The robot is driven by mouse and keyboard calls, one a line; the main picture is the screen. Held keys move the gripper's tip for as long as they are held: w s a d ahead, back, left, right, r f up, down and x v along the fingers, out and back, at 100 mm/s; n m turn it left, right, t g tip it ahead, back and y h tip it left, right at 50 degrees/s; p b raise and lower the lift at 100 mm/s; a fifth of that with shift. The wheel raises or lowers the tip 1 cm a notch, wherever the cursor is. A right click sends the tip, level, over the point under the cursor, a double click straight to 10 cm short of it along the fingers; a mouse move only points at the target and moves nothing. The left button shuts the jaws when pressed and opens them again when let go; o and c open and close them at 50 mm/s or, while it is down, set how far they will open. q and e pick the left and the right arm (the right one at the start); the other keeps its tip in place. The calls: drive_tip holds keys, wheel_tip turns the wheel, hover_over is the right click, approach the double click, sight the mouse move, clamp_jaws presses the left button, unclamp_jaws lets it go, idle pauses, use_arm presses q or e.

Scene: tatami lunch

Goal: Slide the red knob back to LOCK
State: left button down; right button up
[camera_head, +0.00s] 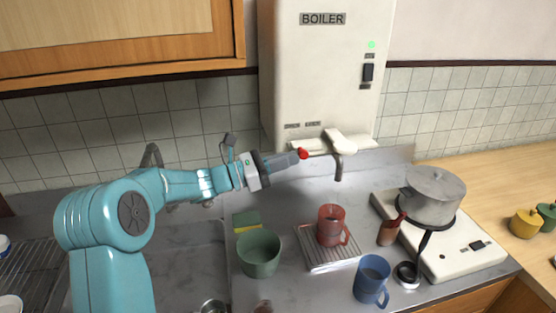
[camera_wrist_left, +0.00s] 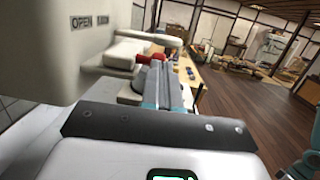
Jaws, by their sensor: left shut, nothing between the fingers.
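The red knob (camera_head: 303,153) is a small round piece under the white boiler (camera_head: 325,75), left of its spout. In the wrist view the knob (camera_wrist_left: 158,57) shows just beyond my fingertips. My left gripper (camera_head: 296,157) is shut and empty, its fingertips right at the knob's left side in the head view. I cannot tell whether they touch it. The fingers also show in the wrist view (camera_wrist_left: 162,85). My right gripper is in neither view.
The spout (camera_head: 338,168) hangs right of the knob. A pot (camera_head: 433,200) sits on the stove at right.

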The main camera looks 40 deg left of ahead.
sight(307, 157)
use_arm(q)
drive_tip(key=shift+w+f, duration=0.1)
drive_tip(key=shift+w, duration=0.1)
drive_tip(key=x, duration=0.3)
drive_tip(key=b+x, duration=0.1)
drive_tip(key=x, duration=0.1)
drive_tip(key=shift+d+f, duration=0.25)
drive_tip(key=shift+f, duration=0.15)
drive_tip(key=shift+s+r, duration=0.15)
